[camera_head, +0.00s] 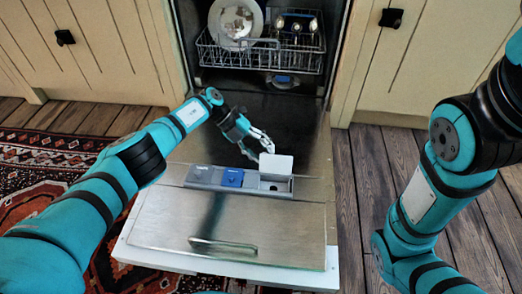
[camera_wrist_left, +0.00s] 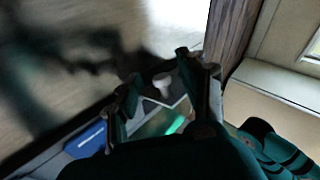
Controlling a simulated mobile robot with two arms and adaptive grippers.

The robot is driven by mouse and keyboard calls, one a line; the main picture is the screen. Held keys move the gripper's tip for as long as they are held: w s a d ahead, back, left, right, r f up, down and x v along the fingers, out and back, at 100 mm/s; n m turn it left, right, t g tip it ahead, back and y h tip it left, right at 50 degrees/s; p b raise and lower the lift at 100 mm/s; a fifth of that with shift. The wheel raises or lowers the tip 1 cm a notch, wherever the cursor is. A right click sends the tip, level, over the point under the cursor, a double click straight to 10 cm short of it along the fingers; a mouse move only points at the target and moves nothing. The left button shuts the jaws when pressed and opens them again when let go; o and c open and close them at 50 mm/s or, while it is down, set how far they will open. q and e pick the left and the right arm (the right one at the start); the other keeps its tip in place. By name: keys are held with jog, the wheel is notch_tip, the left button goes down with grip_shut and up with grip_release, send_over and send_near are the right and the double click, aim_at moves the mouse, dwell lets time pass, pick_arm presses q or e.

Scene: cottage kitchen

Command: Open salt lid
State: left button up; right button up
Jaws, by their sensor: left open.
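The dispenser strip (camera_head: 203,176) lies on the inner side of the open dishwasher door. It has a grey section at left, a blue lid (camera_head: 232,177) in the middle and a right compartment (camera_head: 275,184) with a pale flap (camera_head: 277,164) standing up. I cannot read which part is marked salt. My left gripper (camera_head: 261,148) is open and empty, just behind and left of the raised flap; contact is unclear. In the left wrist view, a small white knob (camera_wrist_left: 162,80) shows between the open fingers (camera_wrist_left: 158,66), with the blue lid (camera_wrist_left: 88,139) to the left. My right gripper is out of view.
The dishwasher door (camera_head: 240,222) lies flat, with a handle bar (camera_head: 222,246) near its front edge. A patterned rug (camera_head: 40,165) is at left, and bare wooden floor (camera_head: 362,180) is at right.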

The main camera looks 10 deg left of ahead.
pick_arm(q)
jog(key=v, duration=1.2)
